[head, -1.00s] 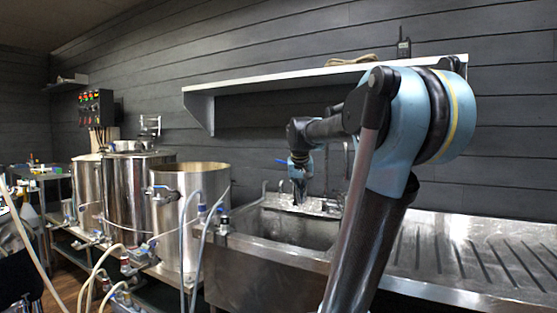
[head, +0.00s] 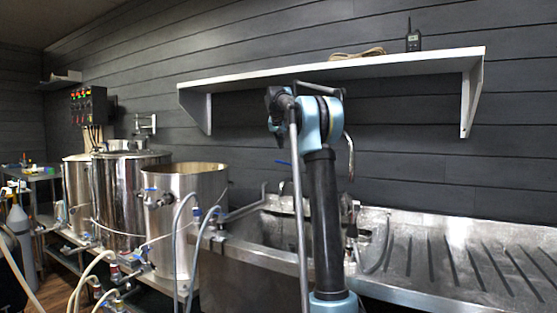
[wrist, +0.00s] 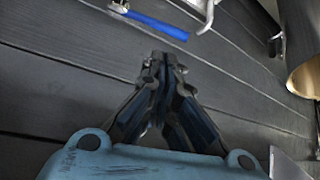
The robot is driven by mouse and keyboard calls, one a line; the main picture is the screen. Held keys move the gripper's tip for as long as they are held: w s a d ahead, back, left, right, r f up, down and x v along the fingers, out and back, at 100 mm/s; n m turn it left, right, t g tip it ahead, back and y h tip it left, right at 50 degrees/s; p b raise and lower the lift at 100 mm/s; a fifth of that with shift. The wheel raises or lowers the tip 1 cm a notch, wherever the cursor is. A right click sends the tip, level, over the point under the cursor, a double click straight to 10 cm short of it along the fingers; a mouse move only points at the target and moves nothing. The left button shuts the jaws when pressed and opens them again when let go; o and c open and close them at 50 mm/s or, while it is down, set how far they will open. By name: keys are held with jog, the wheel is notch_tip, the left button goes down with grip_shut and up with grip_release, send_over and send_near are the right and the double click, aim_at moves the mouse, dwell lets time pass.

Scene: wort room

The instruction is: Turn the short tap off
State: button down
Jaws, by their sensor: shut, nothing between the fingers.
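A blue lever handle (wrist: 150,22) lies at the top of the wrist view, just beyond my fingertips with a visible gap. A curved metal tap part (wrist: 207,12) is beside its right end. In the head view a blue lever (head: 283,162) shows left of my arm, above the back of the sink; it looks like the same handle. A low metal spout (head: 262,194) stands at the sink's back edge. My gripper (wrist: 163,62) is shut and empty, its fingers together. In the head view my arm hides the gripper and part of the taps.
The steel sink (head: 225,245) has a ribbed drainboard (head: 455,265) to its right. A shelf (head: 390,66) hangs above, holding a radio (head: 413,40) and rope (head: 357,53). Steel kettles (head: 185,225) and hoses stand at left. A tall curved pipe (head: 350,155) rises right of my arm.

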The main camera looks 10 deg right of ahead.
jog(key=a+x, duration=0.2)
jog(key=x, duration=0.8)
jog(key=shift+w, duration=0.45)
dwell(0.3)
jog(key=shift+s+a+r+t, duration=0.1)
jog(key=shift+t, duration=0.2)
